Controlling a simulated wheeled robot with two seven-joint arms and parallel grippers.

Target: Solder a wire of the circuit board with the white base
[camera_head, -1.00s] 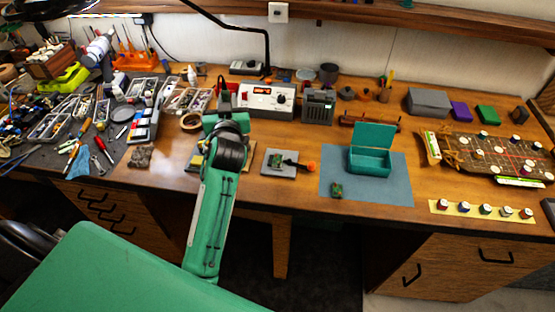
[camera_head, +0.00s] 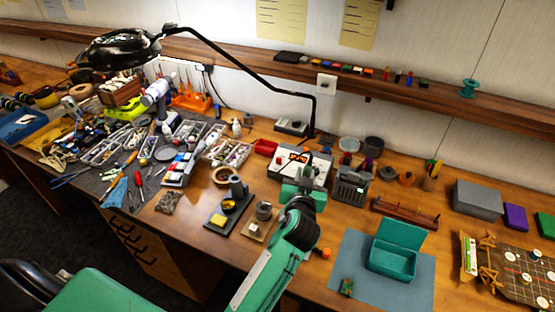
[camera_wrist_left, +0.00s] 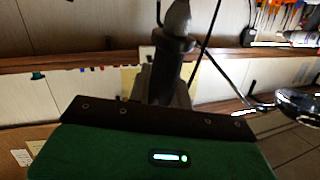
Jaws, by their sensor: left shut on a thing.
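My left gripper (camera_head: 308,178) is over the middle of the bench, in front of the white station with a red display (camera_head: 291,158). In the left wrist view the left gripper (camera_wrist_left: 168,92) is shut on a dark tool with a grey tapered end (camera_wrist_left: 177,20), which looks like the soldering iron. Its tip is hard to make out in the head view. The circuit board with the white base is hidden behind my left arm; only an orange-ended item (camera_head: 325,253) shows beside the arm. My right gripper is not in view.
A dark stand with a yellow sponge (camera_head: 218,220) sits left of my arm. A teal open box (camera_head: 391,264) and a small green board (camera_head: 347,286) lie on a blue mat (camera_head: 347,250) at right. A black lamp arm (camera_head: 260,75) reaches over the bench.

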